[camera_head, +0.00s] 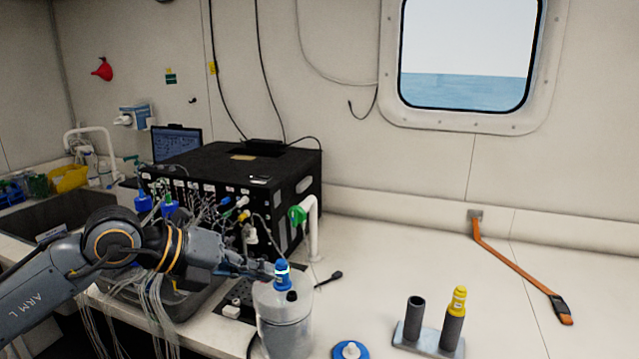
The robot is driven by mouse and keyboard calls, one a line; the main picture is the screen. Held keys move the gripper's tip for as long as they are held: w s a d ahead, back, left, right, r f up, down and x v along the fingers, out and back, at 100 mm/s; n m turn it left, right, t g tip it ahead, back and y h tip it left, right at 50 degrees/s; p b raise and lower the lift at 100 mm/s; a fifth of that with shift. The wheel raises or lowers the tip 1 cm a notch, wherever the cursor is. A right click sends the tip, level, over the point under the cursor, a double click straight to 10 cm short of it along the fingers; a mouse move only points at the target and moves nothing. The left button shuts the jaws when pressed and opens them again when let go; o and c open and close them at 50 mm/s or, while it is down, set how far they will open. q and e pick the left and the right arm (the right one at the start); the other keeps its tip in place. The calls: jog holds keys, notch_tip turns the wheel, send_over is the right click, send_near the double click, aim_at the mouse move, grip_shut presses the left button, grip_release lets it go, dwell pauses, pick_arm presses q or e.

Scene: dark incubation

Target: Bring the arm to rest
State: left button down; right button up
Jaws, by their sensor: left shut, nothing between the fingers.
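My left arm comes in from the left edge and reaches across the front of the black equipment box. My left gripper (262,270) is shut and empty. I cannot tell whether the fingertips touch the blue piece. My right gripper is not in view.
The black box (240,170) has many cables and fittings on its front. A holder (428,346) with a yellow-topped cylinder (456,305) and a blue disc (350,350) are at the front. An orange strap (515,262) lies at right.

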pick_arm(q)
jog(key=s+d+r+h, duration=0.4)
jog(key=s+d+h, duration=0.3)
jog(key=d+h, duration=0.15)
jog(key=w+a+f+n+t+y, duration=0.15)
jog(key=a+n+t+y, duration=0.25)
jog(key=n+t, duration=0.55)
jog(key=w+a+n+t+y, duration=0.35)
jog(key=a+n+t, duration=0.2)
jog(key=n, duration=0.65)
jog(key=s+a+f+n+g+y, duration=0.1)
jog(key=a+f+n+g+y, duration=0.1)
jog(key=a+f+n+y, duration=0.45)
jog(key=s+a+f+n+g+y, duration=0.2)
jog(key=f+n+y, duration=0.2)
jog(key=f, duration=0.6)
jog(key=s+a+f+n+g+y, duration=0.1)
jog(key=s+a+f+n+g, duration=0.1)
jog(key=s+f+g, duration=1.15)
jog(key=s+f, duration=0.8)
jog(key=s, duration=0.3)
notch_tip(320, 180, down, 26)
jog(key=s+g, duration=0.1)
jog(key=s, duration=0.1)
jog(key=s+a+f+g, duration=0.1)
jog(key=s+a+f, duration=0.1)
jog(key=s+f, duration=1.4)
jog(key=shift+s+a+f+h, duration=0.2)
jog(key=shift+s+f+h, duration=0.05)
jog(key=shift+h, duration=0.1)
